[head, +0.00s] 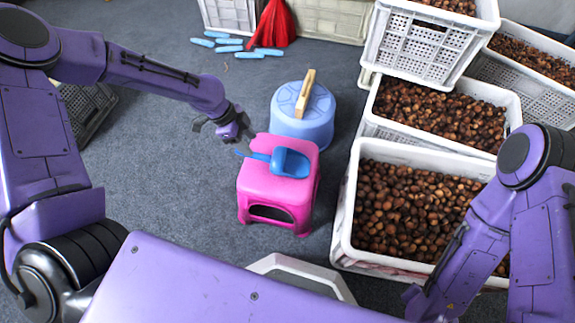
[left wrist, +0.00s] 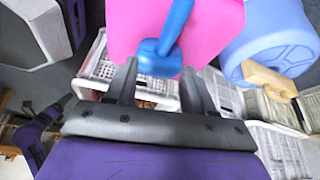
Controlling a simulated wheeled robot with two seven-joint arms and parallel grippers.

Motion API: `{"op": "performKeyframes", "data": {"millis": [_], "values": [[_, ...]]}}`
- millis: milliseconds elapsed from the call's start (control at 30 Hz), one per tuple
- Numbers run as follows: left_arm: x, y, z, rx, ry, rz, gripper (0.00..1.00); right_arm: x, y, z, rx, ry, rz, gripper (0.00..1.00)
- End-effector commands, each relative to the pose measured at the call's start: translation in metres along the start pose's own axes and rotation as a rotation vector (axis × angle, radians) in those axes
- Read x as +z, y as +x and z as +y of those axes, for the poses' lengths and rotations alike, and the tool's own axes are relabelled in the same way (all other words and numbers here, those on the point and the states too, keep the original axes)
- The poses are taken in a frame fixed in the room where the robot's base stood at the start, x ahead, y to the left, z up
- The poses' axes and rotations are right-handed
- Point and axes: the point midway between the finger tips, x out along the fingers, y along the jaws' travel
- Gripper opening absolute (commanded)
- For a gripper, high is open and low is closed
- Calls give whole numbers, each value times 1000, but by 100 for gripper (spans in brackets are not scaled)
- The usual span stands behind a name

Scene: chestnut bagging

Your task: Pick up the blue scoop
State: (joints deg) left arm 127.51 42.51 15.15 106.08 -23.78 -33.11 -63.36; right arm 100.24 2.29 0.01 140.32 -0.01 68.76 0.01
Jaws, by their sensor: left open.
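The blue scoop (head: 290,162) lies on top of the pink stool (head: 268,187), its handle pointing left toward my left gripper. My left gripper (head: 226,134) is open and empty, just left of the handle and apart from it. In the left wrist view the scoop (left wrist: 174,28) crosses the pink stool top (left wrist: 215,25), and one blue end shows between and beyond the two fingertips of my left gripper (left wrist: 159,68). My right arm is at the lower right of the head view; a dark part at its end (head: 413,298) shows, but its jaws cannot be made out.
A light-blue round stool (head: 302,118) with a wooden-handled item (head: 305,93) on it stands behind the pink stool. White crates of chestnuts (head: 345,215) fill the right side.

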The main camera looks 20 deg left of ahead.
Motion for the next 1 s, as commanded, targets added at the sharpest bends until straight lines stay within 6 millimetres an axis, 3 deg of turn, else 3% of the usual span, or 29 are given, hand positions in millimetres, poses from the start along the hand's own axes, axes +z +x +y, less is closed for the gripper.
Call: {"op": "performKeyframes", "data": {"millis": [200, 467, 700, 967, 1000], "values": [[12, 24, -4, 9, 70, -13, 53, 9, 20, -2, 1, 0, -1, 43], [14, 53, -4, 6, 62, -12, 53, 13, 31, -3, 0, 0, 0, 43], [19, 96, -6, 9, 65, -13, 53, 24, 54, -5, 0, 2, -4, 43], [15, 99, -6, 7, 65, -12, 53, 24, 52, -5, 0, 2, -4, 43], [15, 99, -6, 7, 65, -12, 40, 24, 52, -5, 0, 2, -4, 43]]}}
